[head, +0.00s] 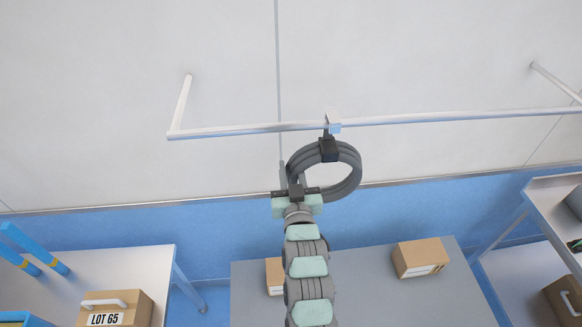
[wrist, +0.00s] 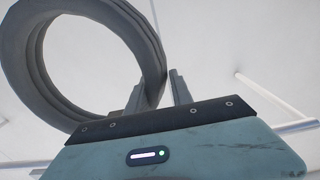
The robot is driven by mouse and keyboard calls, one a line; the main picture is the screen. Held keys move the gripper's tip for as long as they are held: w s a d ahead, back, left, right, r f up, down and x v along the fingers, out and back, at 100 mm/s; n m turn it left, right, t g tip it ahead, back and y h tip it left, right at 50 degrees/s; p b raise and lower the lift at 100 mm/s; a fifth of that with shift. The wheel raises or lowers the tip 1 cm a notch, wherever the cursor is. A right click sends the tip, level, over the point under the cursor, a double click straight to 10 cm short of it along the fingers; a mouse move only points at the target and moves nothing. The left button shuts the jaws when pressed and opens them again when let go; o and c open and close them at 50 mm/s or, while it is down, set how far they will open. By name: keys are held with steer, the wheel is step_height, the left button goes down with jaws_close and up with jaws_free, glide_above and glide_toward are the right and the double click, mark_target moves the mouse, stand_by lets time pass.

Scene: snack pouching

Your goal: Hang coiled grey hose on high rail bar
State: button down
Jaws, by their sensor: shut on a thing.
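The coiled grey hose (head: 349,178) hangs upright just below the rail bar (head: 420,118), in front of the pale wall. A black strap (head: 328,149) binds its top, and a light metal hook (head: 333,121) above the strap overlaps the bar and appears to sit over it. My gripper (head: 297,184) is shut on the lower left part of the coil. In the wrist view the coil (wrist: 90,20) fills the upper left and passes between the fingers (wrist: 157,90). The strap and hook are out of that view.
The bar joins the wall by angled brackets, one at its left end (head: 181,101). Below are a grey table (head: 355,300) with two cardboard boxes, a white table (head: 130,263) with a LOT 65 box (head: 120,309), and shelving (head: 548,192) at right. The bar is otherwise bare.

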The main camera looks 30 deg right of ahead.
steer(key=shift+f, duration=0.1)
stand_by(0.3)
steer(key=c, duration=1)
jaws_free()
steer(key=shift+c, duration=0.2)
